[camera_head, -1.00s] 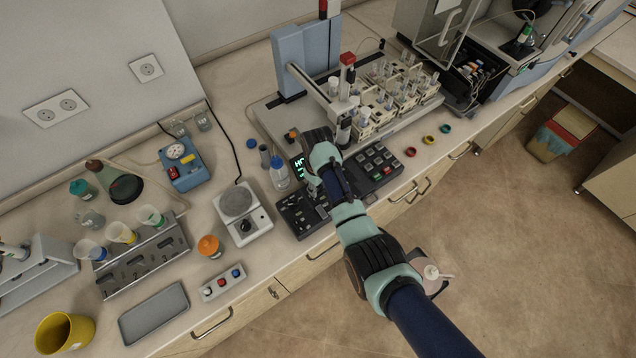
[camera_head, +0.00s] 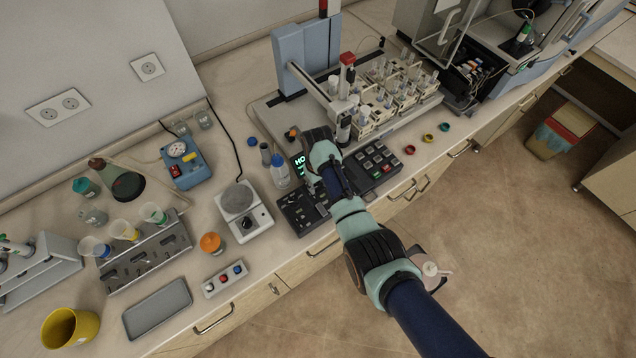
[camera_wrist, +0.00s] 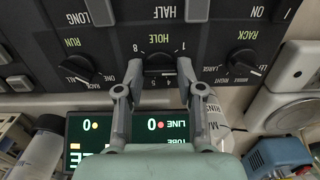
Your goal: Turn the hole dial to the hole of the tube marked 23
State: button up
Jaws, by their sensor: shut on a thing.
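My gripper (camera_wrist: 160,68) has its two fingers shut on the black HOLE dial (camera_wrist: 160,60) of the control panel, one finger on each side, in the wrist view. The panel reads upside down there, with the numbers 8, 1 and 5 visible around the dial. The fingers partly cover the scale, so the exact setting is unclear. In the head view the dark control panel (camera_head: 297,212) lies on the bench under my arm, which hides the dial. Racks of tubes (camera_head: 392,100) stand behind it. Their marks are too small to read, so I cannot pick out tube 23.
The RUN dial (camera_wrist: 75,70) and RACK dial (camera_wrist: 245,62) sit close on either side of the HOLE dial. A lit display (camera_wrist: 160,125) is partly covered by my gripper. A wash bottle (camera_head: 281,172) and a stirrer-like device (camera_head: 238,200) stand left of the panel.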

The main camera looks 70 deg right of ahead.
aim_at(317, 186)
jog(key=o, duration=1.2)
jog(key=shift+c, duration=0.2)
notch_tip(317, 186, up, 12)
jog(key=shift+w, duration=0.1)
